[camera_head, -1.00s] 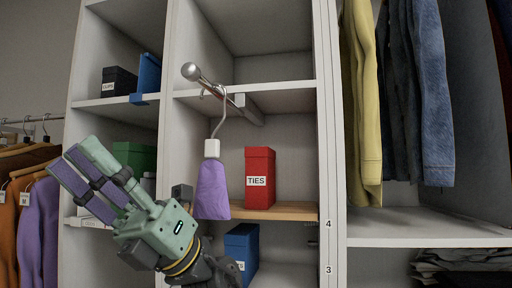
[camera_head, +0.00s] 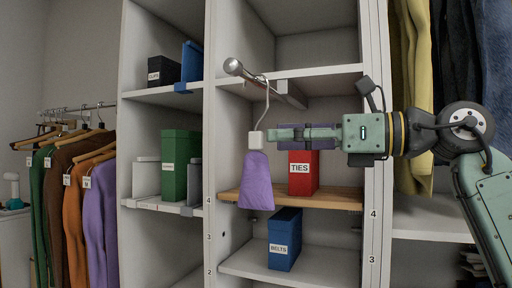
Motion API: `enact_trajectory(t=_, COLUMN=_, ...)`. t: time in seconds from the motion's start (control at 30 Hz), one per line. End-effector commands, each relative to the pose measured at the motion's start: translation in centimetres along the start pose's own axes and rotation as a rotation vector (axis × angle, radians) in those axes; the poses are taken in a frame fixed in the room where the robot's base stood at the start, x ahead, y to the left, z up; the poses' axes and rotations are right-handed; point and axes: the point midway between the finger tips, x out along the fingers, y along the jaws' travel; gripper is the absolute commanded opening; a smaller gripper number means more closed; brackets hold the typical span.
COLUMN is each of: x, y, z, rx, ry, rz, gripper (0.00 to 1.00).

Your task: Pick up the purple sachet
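The purple sachet (camera_head: 256,182) hangs by a white cap and a metal hook from a short rod (camera_head: 250,75) in the middle cubby column. It hangs in front of the shelf opening. My gripper (camera_head: 272,134) comes in level from the right and points left. Its fingertips are at the right side of the white cap (camera_head: 256,140). One finger lies in front and hides most of the other, so I cannot tell whether they are open or shut, or whether they touch the cap.
A red TIES box (camera_head: 303,175) stands on the wooden shelf (camera_head: 335,199) just behind and below my gripper. A blue BELTS box (camera_head: 285,240) is below. A green box (camera_head: 181,165) is to the left. Clothes hang at the far left and right.

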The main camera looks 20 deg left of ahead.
Motion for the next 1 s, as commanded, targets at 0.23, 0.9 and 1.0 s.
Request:
enact_trajectory(t=0.23, x=1.6, y=-0.1, z=0.2, rx=0.001, ry=-0.001, rz=0.001, gripper=0.36)
enact_trajectory(t=0.9, x=6.0, y=-0.3, z=0.3, rx=0.002, ry=-0.003, rz=0.001, gripper=0.27)
enact_trajectory(t=1.0, x=6.0, y=-0.3, z=0.3, rx=0.002, ry=-0.003, rz=0.001, gripper=0.20)
